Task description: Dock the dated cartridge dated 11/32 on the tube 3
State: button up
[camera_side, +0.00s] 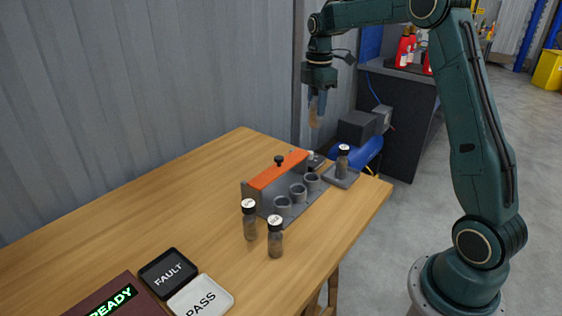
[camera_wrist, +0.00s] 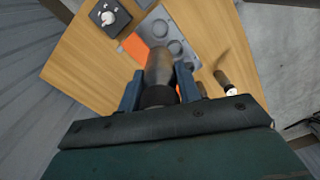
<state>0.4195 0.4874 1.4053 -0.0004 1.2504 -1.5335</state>
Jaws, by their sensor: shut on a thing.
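My gripper (camera_side: 318,97) is high above the far end of the table, shut on a brownish cartridge (camera_side: 313,112) that hangs below it. In the wrist view the held cartridge (camera_wrist: 160,68) sits between the blue fingers; its date is not visible. A rack with an orange top (camera_side: 277,170) stands below, with a row of three grey tubes: a near tube (camera_side: 283,206), a middle tube (camera_side: 298,193) and a far tube (camera_side: 312,182). Their numbers are not legible. Two white-topped cartridges stand near the rack, one left (camera_side: 249,220) and one right (camera_side: 275,237); their dates are unreadable.
A small grey tray (camera_side: 341,177) at the table's far right holds another upright cartridge (camera_side: 342,158). A FAULT pad (camera_side: 168,272), a PASS pad (camera_side: 201,297) and a READY display (camera_side: 112,300) lie at the near end. The table's left part is clear.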

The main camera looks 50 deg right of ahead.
notch_tip(320, 180, down, 14)
jog(key=shift+f, duration=0.3)
jog(key=shift+f, duration=2.65)
jog(key=shift+f, duration=0.65)
jog(key=o, duration=0.9)
jog(key=shift+r, duration=0.15)
jog(key=shift+r, duration=5.35)
